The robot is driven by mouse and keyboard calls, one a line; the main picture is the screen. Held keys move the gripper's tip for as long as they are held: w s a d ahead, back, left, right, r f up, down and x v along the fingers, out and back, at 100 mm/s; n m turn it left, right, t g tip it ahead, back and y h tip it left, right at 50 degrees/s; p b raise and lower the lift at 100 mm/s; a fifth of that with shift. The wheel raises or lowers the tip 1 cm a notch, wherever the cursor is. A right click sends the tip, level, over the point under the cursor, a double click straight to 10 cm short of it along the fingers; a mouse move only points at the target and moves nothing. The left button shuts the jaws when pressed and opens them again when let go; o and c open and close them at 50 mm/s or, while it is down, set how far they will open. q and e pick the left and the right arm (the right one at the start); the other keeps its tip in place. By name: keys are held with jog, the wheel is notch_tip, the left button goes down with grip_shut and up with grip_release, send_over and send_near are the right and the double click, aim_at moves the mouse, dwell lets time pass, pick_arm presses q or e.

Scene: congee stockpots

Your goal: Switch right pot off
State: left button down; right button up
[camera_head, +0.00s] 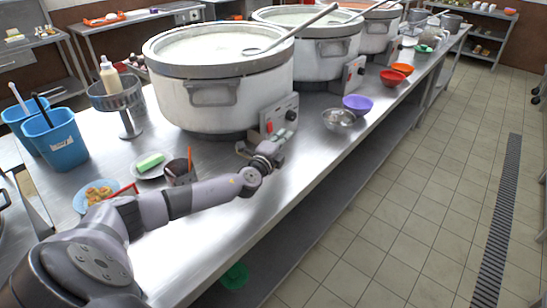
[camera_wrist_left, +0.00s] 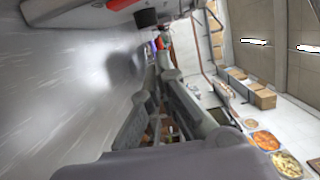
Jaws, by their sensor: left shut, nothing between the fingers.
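The nearest big white stockpot (camera_head: 220,85) stands on the steel table with a ladle in it. Its control box (camera_head: 279,117) has a dark knob (camera_head: 291,115) and a red indicator (camera_head: 269,127). A middle pot (camera_head: 322,45) and a far pot (camera_head: 373,30) stand behind it in a row; the middle one has a similar box (camera_head: 352,75). My left gripper (camera_head: 262,153) is shut and empty, just in front of and below the nearest box. In the left wrist view, my fingers (camera_wrist_left: 160,90) point toward a black knob (camera_wrist_left: 145,18) near the top, apart from it. My right gripper is not in view.
A plate with a green block (camera_head: 150,162), a dark cup (camera_head: 180,173) and a food plate (camera_head: 95,194) lie left of my arm. A metal bowl (camera_head: 339,119) and a purple bowl (camera_head: 357,104) stand right of the box. The floor aisle is clear.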

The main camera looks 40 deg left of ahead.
pick_arm(q)
jog(key=s, duration=0.9)
jog(key=shift+d+b, duration=0.3)
jog(key=shift+b, duration=0.15)
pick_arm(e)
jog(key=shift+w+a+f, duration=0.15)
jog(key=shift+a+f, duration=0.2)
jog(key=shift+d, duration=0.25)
